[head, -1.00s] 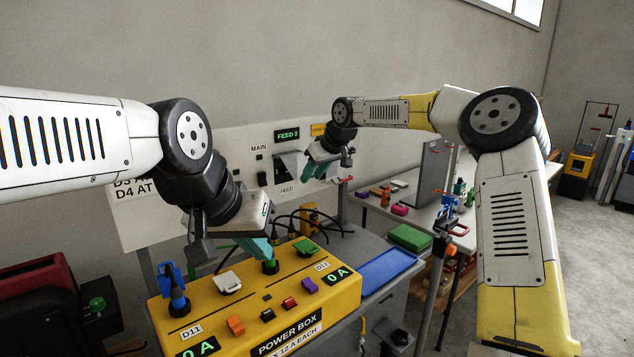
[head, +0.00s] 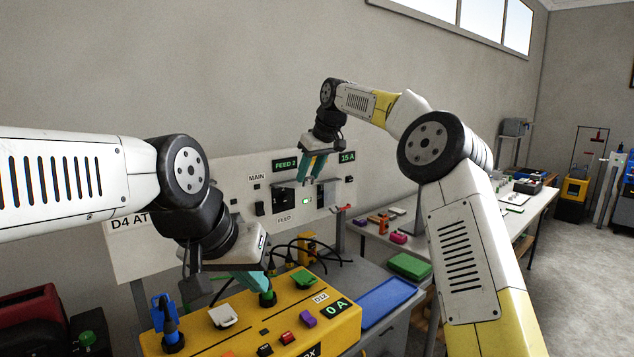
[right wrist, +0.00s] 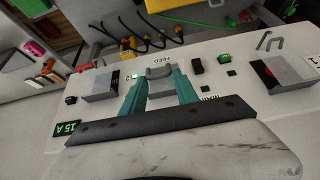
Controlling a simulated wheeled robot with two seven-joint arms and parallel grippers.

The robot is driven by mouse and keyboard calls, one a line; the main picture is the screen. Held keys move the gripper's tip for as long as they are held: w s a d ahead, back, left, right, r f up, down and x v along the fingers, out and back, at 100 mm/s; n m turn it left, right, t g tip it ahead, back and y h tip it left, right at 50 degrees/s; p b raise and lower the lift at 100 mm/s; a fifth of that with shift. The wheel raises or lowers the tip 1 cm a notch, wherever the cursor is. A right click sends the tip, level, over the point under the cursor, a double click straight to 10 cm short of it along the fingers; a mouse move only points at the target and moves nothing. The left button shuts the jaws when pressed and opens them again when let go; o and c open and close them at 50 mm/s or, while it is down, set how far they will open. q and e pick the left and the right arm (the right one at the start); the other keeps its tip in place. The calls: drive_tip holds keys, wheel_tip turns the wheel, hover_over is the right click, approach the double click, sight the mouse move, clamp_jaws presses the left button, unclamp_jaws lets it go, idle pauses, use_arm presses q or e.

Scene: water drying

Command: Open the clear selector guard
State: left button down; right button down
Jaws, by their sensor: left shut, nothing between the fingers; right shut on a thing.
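The selector guard shows in the right wrist view as a pale grey, box-like piece (right wrist: 160,72) by the FEED label, between the teal fingertips of my right gripper (right wrist: 161,78). The gripper is shut on it. In the head view the guard appears as a dark-faced box (head: 284,198) on the white wall panel (head: 220,185), with my right gripper (head: 309,177) at its upper right; the contact is too small to tell there. I cannot tell how far the guard is tilted.
The yellow power box (head: 195,346) carries plugs, coloured switches and a 0 A display. A second box-like cover (head: 327,193) sits right of the guard. Black cables (head: 300,246) loop below the panel. A blue tray (head: 385,300) and green box (head: 410,265) lie right.

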drive_tip(key=shift+w+a+r, duration=0.4)
drive_tip(key=shift+a+r, duration=0.05)
drive_tip(key=shift+r, duration=0.2)
drive_tip(key=c, duration=0.9)
unclamp_jaws()
drive_tip(key=shift+a+f, duration=0.1)
drive_tip(key=shift+c, duration=0.2)
drive_tip(key=v, duration=0.7)
drive_tip(key=shift+d+r, duration=0.2)
drive_tip(key=shift+r, duration=0.15)
drive_tip(key=shift+s, duration=0.1)
